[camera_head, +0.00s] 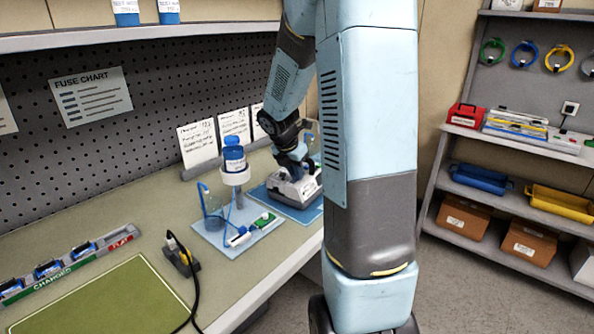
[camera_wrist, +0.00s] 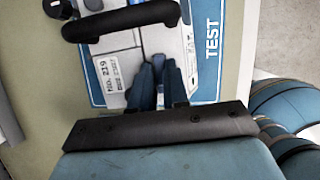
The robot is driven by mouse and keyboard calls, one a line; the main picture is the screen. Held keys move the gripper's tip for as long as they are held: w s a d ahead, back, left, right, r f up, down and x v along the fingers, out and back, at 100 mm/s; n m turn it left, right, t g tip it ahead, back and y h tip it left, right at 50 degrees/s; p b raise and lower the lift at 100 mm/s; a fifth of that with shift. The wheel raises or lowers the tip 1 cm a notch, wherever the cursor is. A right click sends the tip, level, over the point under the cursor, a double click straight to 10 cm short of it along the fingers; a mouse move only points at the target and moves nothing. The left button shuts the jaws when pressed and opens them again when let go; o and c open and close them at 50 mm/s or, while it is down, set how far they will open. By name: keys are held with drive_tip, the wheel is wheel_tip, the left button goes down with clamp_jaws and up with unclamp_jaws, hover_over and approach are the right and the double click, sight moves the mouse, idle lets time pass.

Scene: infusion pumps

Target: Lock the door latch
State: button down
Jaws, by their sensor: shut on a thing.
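The infusion pump (camera_head: 303,190) is a white-grey box on a blue mat (camera_head: 318,214) on the bench. In the wrist view the pump (camera_wrist: 121,60) has a label reading NO. 219, a dark carrying handle (camera_wrist: 122,20) and a dark knob. The mat (camera_wrist: 208,85) reads TEST there. My gripper (camera_head: 293,158) is over the pump, fingers pointing down at it. In the wrist view my gripper's blue fingers (camera_wrist: 159,66) are close together at the pump's body, beside the label. They are shut on a small part, apparently the door latch, which the fingers hide.
Left of the pump, a tray (camera_head: 213,236) holds a stand with a blue-capped bottle (camera_head: 234,156), a beaker and small parts. A black device (camera_head: 181,254) with a cable and a green mat (camera_head: 105,298) lie further left. A pegboard wall is behind. Shelves (camera_head: 510,203) stand at right.

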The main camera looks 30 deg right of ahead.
drive_tip(key=shift+d, duration=0.15)
drive_tip(key=shift+w, duration=0.1)
drive_tip(key=m, duration=0.1)
drive_tip(key=m+g, duration=0.1)
drive_tip(key=m, duration=0.2)
drive_tip(key=shift+w+a+m+g, duration=0.2)
drive_tip(key=shift+a+m+g, duration=0.1)
drive_tip(key=shift+g, duration=0.1)
drive_tip(key=m, duration=0.1)
drive_tip(key=m+g, duration=0.1)
drive_tip(key=m, duration=0.2)
drive_tip(key=shift+w+d+m+g, duration=0.1)
drive_tip(key=shift+w+m+g, duration=0.2)
drive_tip(key=shift+g, duration=0.1)
drive_tip(key=m, duration=0.2)
drive_tip(key=m+g, duration=0.1)
drive_tip(key=m, duration=0.1)
drive_tip(key=shift+w+d+y, duration=0.15)
drive_tip(key=shift+y, duration=0.15)
drive_tip(key=shift+w+d+m+g+y, duration=0.1)
drive_tip(key=shift+m+g+y, duration=0.25)
drive_tip(key=shift+m, duration=0.8)
drive_tip(key=shift+w+d+m+g+y, duration=0.1)
drive_tip(key=shift+m+g+y, duration=0.25)
drive_tip(key=shift+m, duration=0.8)
